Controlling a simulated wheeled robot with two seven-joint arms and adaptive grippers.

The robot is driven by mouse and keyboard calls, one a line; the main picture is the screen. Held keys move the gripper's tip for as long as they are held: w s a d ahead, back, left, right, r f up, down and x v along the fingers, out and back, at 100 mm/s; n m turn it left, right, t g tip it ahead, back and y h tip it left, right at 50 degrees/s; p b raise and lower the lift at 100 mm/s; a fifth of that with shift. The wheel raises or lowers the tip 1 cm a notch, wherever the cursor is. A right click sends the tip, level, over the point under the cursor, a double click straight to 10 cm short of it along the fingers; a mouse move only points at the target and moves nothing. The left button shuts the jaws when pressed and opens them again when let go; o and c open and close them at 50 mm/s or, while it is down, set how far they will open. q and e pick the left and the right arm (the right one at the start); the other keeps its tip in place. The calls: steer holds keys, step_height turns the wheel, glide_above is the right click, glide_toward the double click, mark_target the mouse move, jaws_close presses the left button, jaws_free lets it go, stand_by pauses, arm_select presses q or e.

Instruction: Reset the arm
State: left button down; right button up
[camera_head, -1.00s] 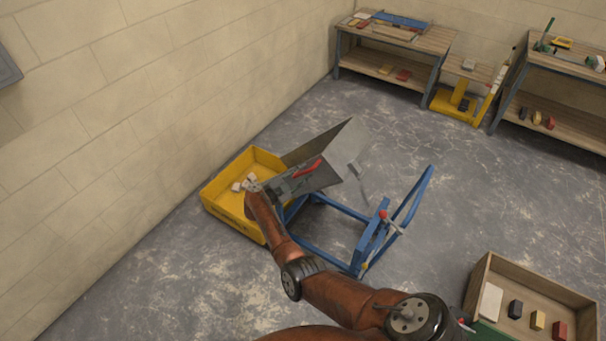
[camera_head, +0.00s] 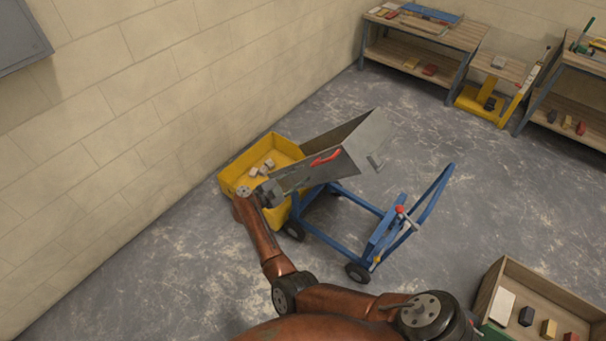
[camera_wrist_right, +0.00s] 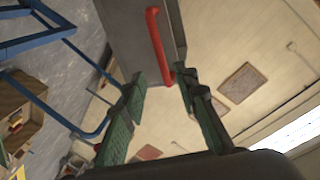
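My right arm comes in from the bottom of the head view. Its gripper (camera_head: 268,191) is beside the lower end of a grey tipping hopper (camera_head: 345,150), next to the yellow tub. In the right wrist view the gripper (camera_wrist_right: 162,88) has its two green-padded fingers spread, with nothing held between them. The hopper's red handle (camera_head: 326,158) also shows ahead of the fingertips in the wrist view (camera_wrist_right: 157,45). The hopper sits tilted on a blue wheeled frame (camera_head: 352,200). My left gripper is not in view.
A yellow tub (camera_head: 230,178) with several pale blocks (camera_head: 262,168) stands by the left wall. A wooden crate (camera_head: 545,283) with blocks is at lower right. Workbenches (camera_head: 420,50) line the back. Bare floor lies right of the cart.

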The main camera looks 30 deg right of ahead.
steer(key=shift+f, duration=0.1)
stand_by(0.3)
step_height(320, 180, down, 18)
steer(key=s+n+t+y, duration=0.3)
steer(key=n+t+y, duration=0.3)
steer(key=n+t, duration=0.6)
steer(key=s+a+f+n+g+y, duration=0.25)
steer(key=s+f+n+y, duration=0.2)
steer(key=s+f, duration=0.6)
steer(key=s+a+f+n+g+y, duration=0.25)
steer(key=s+f+n+y, duration=0.2)
steer(key=s+f, duration=0.6)
steer(key=s+f+n+g+y, duration=0.15)
steer(key=s+f+g, duration=0.25)
steer(key=s+f, duration=1.2)
steer(key=s+d+f+n+g, duration=0.1)
steer(key=s+g, duration=0.2)
steer(key=s, duration=1.1)
steer(key=s+d+f+n+g, duration=0.1)
steer(key=s+g, duration=0.2)
steer(key=s, duration=1.1)
steer(key=shift+s+f+h, duration=0.3)
steer(key=shift+s+h, duration=0.05)
